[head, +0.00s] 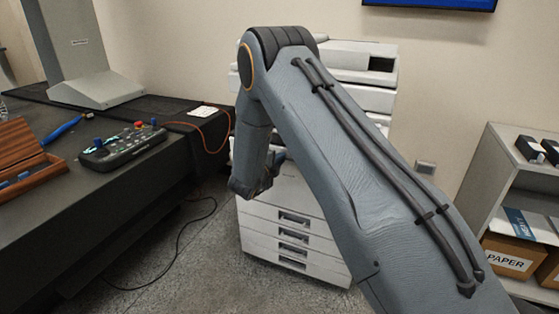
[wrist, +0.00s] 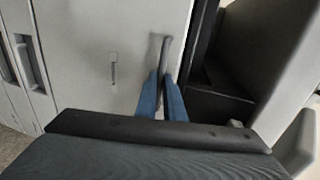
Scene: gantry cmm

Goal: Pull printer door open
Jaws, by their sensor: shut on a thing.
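The white printer (head: 295,245) stands on the floor behind my arm, which hides much of its front in the head view. In the wrist view the light grey printer door (wrist: 90,55) fills the upper left. A slim grey upright handle (wrist: 164,55) stands near its right edge. My gripper (wrist: 161,92) has its two blue fingers on either side of the handle's lower part and is shut on it. A dark gap (wrist: 205,65) runs along the door's right edge; I cannot tell how far the door is ajar. In the head view the gripper is mostly hidden.
Drawers (head: 290,236) line the printer's lower front. A dark table (head: 100,195) with a control panel (head: 122,145) stands left, an orange cable hanging near its corner. A grey shelf (head: 490,165) with a PAPER box (head: 510,258) stands right. Some floor (head: 185,265) is open, crossed by a black cable.

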